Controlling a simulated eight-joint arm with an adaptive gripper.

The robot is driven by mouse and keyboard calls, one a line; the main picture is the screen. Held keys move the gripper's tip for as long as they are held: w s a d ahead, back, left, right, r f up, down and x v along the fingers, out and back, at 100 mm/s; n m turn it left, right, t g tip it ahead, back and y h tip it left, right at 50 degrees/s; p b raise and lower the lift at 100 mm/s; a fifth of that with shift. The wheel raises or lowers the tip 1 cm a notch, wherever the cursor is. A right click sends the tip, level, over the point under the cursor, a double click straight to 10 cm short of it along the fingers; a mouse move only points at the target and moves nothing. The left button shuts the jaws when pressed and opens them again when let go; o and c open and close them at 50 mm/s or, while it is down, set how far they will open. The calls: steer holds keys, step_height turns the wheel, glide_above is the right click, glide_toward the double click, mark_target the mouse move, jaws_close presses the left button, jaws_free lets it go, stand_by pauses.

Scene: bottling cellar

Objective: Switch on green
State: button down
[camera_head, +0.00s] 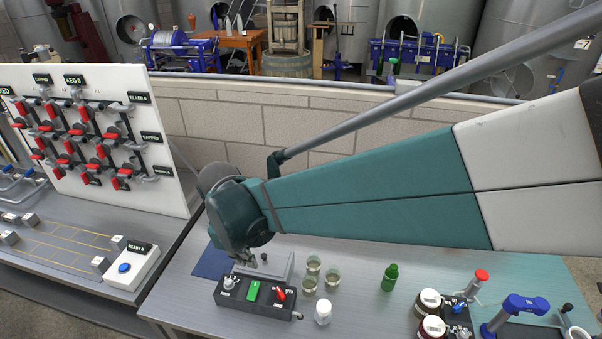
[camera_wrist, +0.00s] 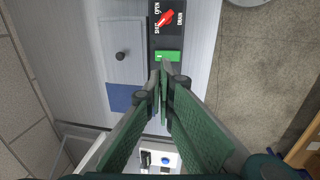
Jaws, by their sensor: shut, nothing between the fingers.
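A black control box (camera_head: 240,301) stands near the front edge of the table. A green rocker switch (camera_head: 253,290) is at its middle; the switch also shows in the wrist view (camera_wrist: 168,56). A red handle (camera_head: 279,294) is to its right, beside "OPEN", "SHUT" and "DRAIN" lettering in the wrist view. A pale knob (camera_head: 229,283) is at the box's left end. My gripper (camera_wrist: 163,72) is shut and empty, with its fingertips just short of the green switch in the wrist view. They hide part of the box there. I cannot tell whether they touch it.
Several glass jars (camera_head: 313,264), a white-capped jar (camera_head: 323,312) and a green bottle (camera_head: 390,277) stand right of the box. A grey fixture (camera_head: 285,270) with a small black knob is behind it. A valve board (camera_head: 150,170) and a blue-button box (camera_head: 132,268) are at left.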

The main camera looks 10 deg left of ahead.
mark_target(255, 286)
steer(key=shift+s+a, duration=0.1)
steer(key=shift+a, duration=0.1)
steer(key=shift+f, duration=0.15)
steer(key=shift+w+f+b, duration=0.25)
steer(key=shift+w+f, duration=0.1)
steer(key=shift+f, duration=1.9)
steer(key=shift+w+f+b, duration=0.3)
steer(key=shift+w+f, duration=0.1)
steer(key=shift+f, duration=1.9)
steer(key=shift+w+f+b, duration=0.25)
steer(key=shift+w+f, duration=0.1)
steer(key=shift+f, duration=1.9)
steer(key=shift+f, duration=0.1)
steer(key=shift+w+f+g+b, duration=0.3)
steer(key=shift+f+g+b, duration=0.1)
steer(key=shift+g, duration=0.1)
steer(key=shift+s+r, duration=0.1)
steer(key=shift+s, duration=0.15)
steer(key=shift+s+r, duration=0.2)
steer(key=shift+s, duration=0.4)
